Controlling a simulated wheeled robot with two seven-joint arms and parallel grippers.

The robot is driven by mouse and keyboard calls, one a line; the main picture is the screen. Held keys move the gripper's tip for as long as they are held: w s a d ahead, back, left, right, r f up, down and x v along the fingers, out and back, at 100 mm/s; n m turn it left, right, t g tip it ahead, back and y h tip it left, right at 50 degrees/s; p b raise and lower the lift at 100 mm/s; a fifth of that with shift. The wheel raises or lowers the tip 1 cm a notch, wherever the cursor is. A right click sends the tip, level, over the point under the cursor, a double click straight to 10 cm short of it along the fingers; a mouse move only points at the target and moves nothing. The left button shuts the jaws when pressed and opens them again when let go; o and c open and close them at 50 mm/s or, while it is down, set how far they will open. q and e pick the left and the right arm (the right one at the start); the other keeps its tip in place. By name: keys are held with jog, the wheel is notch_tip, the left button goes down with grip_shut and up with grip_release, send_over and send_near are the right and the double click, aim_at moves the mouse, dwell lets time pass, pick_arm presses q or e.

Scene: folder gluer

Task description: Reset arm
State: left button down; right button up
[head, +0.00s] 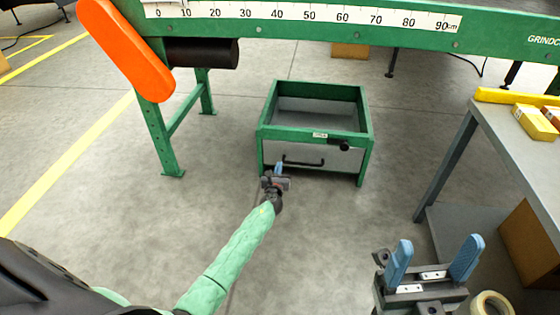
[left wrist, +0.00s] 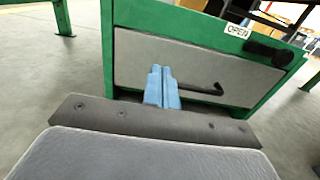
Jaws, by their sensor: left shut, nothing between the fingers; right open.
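My left gripper (head: 278,168) is at the end of the green-sleeved arm, in front of the green-framed box's grey front panel (head: 274,153). Its blue fingers are shut and empty. In the left wrist view the shut fingers (left wrist: 162,88) point at the panel, left of the black handle (left wrist: 205,90). Whether they touch the panel I cannot tell. My right gripper (head: 434,262) is at the lower right of the head view, its two blue fingers apart with nothing between them.
The green box (head: 365,130) stands open-topped on the floor, with an OPEN label (left wrist: 237,31) and a black knob (left wrist: 270,52). Above is a green machine beam (head: 350,35) with a ruler and an orange guard (head: 125,48). A grey table (head: 520,150) stands at right. Floor at left is clear.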

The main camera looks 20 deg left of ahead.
pick_arm(q)
jog(key=shift+s, duration=0.3)
